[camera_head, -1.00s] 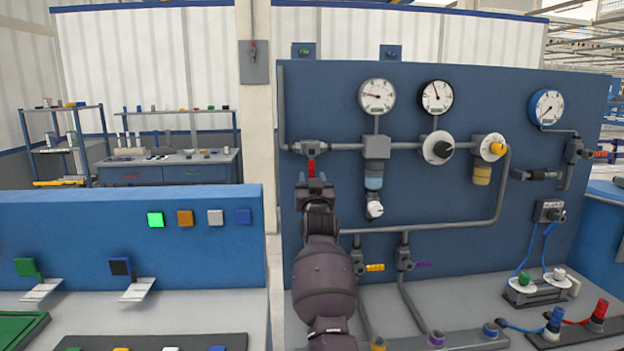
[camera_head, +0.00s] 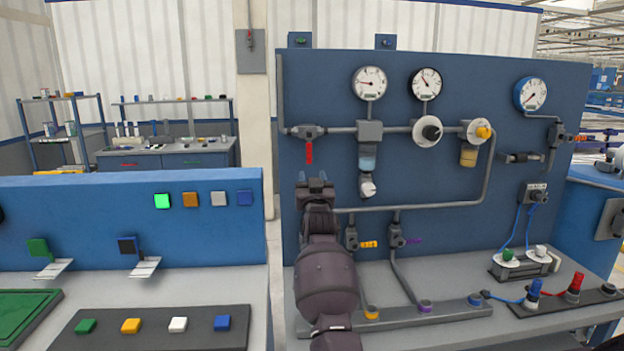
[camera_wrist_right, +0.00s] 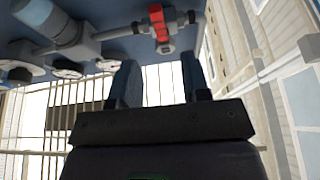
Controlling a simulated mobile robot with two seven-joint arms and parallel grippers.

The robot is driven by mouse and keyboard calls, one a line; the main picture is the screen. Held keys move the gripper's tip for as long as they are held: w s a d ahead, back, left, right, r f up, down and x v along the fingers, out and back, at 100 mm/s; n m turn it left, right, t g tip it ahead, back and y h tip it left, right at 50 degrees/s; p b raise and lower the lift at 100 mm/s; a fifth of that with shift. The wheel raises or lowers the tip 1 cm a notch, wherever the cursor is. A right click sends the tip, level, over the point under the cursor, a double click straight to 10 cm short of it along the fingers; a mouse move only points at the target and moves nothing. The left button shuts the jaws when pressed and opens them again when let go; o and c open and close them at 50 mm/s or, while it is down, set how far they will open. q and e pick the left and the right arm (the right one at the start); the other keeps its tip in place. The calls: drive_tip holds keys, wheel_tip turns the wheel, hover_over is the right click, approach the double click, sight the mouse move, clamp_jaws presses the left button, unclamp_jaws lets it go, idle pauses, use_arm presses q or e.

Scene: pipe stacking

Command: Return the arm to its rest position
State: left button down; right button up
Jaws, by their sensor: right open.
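My right arm (camera_head: 326,278) reaches up from the bottom of the head view. Its gripper (camera_head: 315,180) is open and empty, a little below the red valve handle (camera_head: 309,153) on the blue panel (camera_head: 300,95). The red handle hangs straight down from its grey valve, and a gap shows between it and the fingertips. In the right wrist view the two fingers (camera_wrist_right: 160,80) stand apart with nothing between them, and the red handle (camera_wrist_right: 158,22) is beyond them. My left gripper is not in view.
Pipes, round gauges (camera_head: 369,83) and a yellow-capped regulator (camera_head: 478,132) are on the panel, right of my arm. Orange (camera_head: 368,244) and purple (camera_head: 413,241) valve handles stick out lower down. A blue console with coloured buttons (camera_head: 162,201) stands at left.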

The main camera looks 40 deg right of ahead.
idle(0.4)
drive_tip(key=s+a+r+n+t+y, duration=0.1)
drive_tip(key=a+r+n+y, duration=0.15)
drive_tip(key=a, duration=0.35)
drive_tip(key=s+a+f+n+g+y, duration=0.15)
drive_tip(key=s+a+f+y, duration=0.35)
drive_tip(key=f, duration=0.6)
drive_tip(key=s+a+f+n+g+y, duration=0.1)
drive_tip(key=s+a+f+n+y, duration=0.15)
drive_tip(key=s+a+f, duration=0.7)
drive_tip(key=s+a+f+g+y, duration=0.1)
drive_tip(key=s+f+g, duration=0.5)
drive_tip(key=s+f, duration=1.8)
drive_tip(key=shift+s+a+f+n, duration=0.15)
drive_tip(key=shift+s+a+n, duration=0.3)
drive_tip(key=shift+s, duration=0.5)
drive_tip(key=shift+s+d, duration=0.1)
drive_tip(key=shift+d, duration=0.05)
